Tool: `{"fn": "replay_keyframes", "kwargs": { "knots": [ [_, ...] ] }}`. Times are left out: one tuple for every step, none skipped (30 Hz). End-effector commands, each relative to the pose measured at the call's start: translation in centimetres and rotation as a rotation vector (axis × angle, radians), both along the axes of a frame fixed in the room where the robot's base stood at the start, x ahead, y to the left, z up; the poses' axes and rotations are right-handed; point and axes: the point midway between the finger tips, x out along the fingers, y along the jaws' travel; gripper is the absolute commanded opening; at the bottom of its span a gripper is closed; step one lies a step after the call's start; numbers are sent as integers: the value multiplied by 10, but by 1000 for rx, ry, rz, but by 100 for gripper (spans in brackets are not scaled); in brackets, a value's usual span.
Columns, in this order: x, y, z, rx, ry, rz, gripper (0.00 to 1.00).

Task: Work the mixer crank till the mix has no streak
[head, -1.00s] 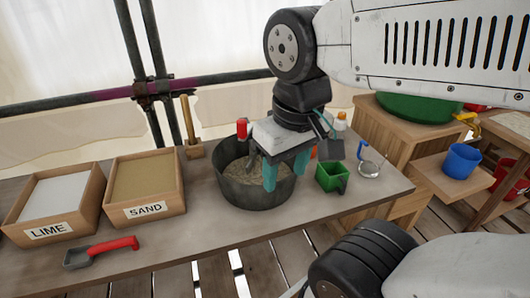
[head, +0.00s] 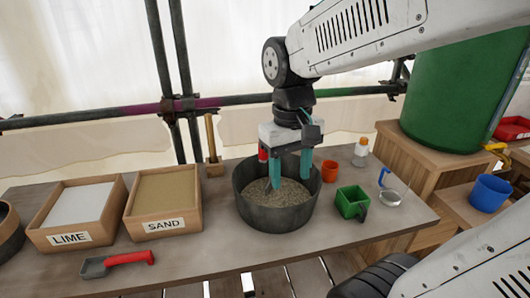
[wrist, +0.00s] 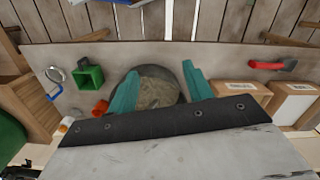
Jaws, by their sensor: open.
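The mixer is a dark round pot (head: 277,218) on the bench, holding a grainy grey-beige mix (head: 285,192). I cannot tell from here whether the mix has streaks. The red crank grip (head: 262,153) shows just left of my gripper's body; the rest of the crank is mostly hidden behind my gripper. My gripper (head: 290,184) is open, its teal fingers pointing down over the pot, with nothing seen between them. In the wrist view the fingers (wrist: 160,88) stand apart on either side of the mix, and the crank grip is not visible.
Boxes of lime (head: 78,207) and sand (head: 163,198) and a red-handled scoop (head: 118,263) lie left. An orange cup (head: 329,171), green container (head: 352,202), glass jug (head: 391,197) and small bottle (head: 360,152) stand right. A wooden-handled tool (head: 213,150) stands behind.

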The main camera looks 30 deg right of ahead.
Motion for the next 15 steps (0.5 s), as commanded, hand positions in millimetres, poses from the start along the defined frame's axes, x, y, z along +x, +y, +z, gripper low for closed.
{"fn": "replay_keyframes", "kwargs": {
  "knots": [
    [21,-7,-3,3,22,-14,51],
    [33,-11,-5,4,29,-20,51],
    [49,-17,-7,5,36,-29,51],
    [62,-21,-9,7,40,-35,51],
    [75,-26,-12,8,45,-40,51],
    [92,-33,-16,10,50,-49,51],
    [105,-38,-19,10,52,-55,51],
    [118,-43,-23,10,52,-59,51],
    [135,-50,-28,12,53,-65,51],
    [147,-55,-32,11,52,-68,51],
    [158,-60,-35,12,50,-71,51],
    [173,-66,-40,11,44,-73,51],
    [184,-70,-43,12,39,-74,51],
    [193,-75,-45,11,34,-76,51],
    [205,-79,-47,9,24,-76,51]
  ]
}}
